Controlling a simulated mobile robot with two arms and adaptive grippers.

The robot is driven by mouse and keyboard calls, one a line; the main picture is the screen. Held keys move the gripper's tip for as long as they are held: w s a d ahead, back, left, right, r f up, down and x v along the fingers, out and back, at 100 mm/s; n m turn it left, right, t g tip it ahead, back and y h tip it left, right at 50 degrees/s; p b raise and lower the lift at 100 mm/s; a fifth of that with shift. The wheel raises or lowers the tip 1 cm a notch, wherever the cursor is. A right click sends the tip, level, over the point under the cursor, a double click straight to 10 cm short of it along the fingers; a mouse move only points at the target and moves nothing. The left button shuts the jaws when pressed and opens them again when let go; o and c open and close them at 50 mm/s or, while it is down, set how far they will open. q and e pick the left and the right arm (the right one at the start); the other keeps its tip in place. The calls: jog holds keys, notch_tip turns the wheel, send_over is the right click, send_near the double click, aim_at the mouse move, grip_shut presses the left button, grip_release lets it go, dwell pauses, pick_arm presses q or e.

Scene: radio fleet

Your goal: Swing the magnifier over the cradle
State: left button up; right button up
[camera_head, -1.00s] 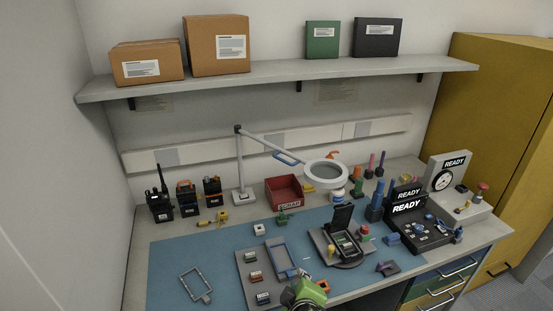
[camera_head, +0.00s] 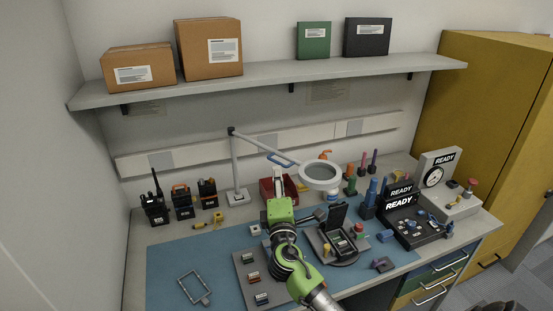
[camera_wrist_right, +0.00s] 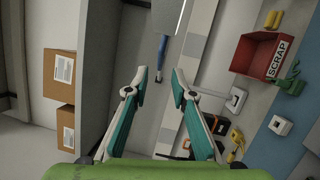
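The magnifier (camera_head: 320,176) is a pale ring lens on a jointed grey arm with a blue handle (camera_head: 283,160). In the head view its head hangs above and behind the cradle (camera_head: 348,259), a dark unit with a raised lid on the blue mat. My right gripper (camera_head: 277,174) is just below the blue handle. In the right wrist view the gripper (camera_wrist_right: 160,72) is open and empty, and the blue handle (camera_wrist_right: 162,46) lies just beyond the gap between its fingertips. My left gripper is not in view.
A red scrap bin (camera_head: 267,190) stands behind my right gripper, partly hidden by it. Several radios (camera_head: 184,201) stand at the left. Test units (camera_head: 408,215) stand at the right. A shelf (camera_head: 270,82) with boxes runs above the bench.

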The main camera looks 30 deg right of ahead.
aim_at(277, 162)
jog(key=p+x, duration=0.1)
jog(key=x, duration=0.6)
jog(key=shift+w+d+r, duration=0.1)
jog(key=shift+w+d, duration=0.1)
jog(key=shift+w, duration=0.15)
grip_shut()
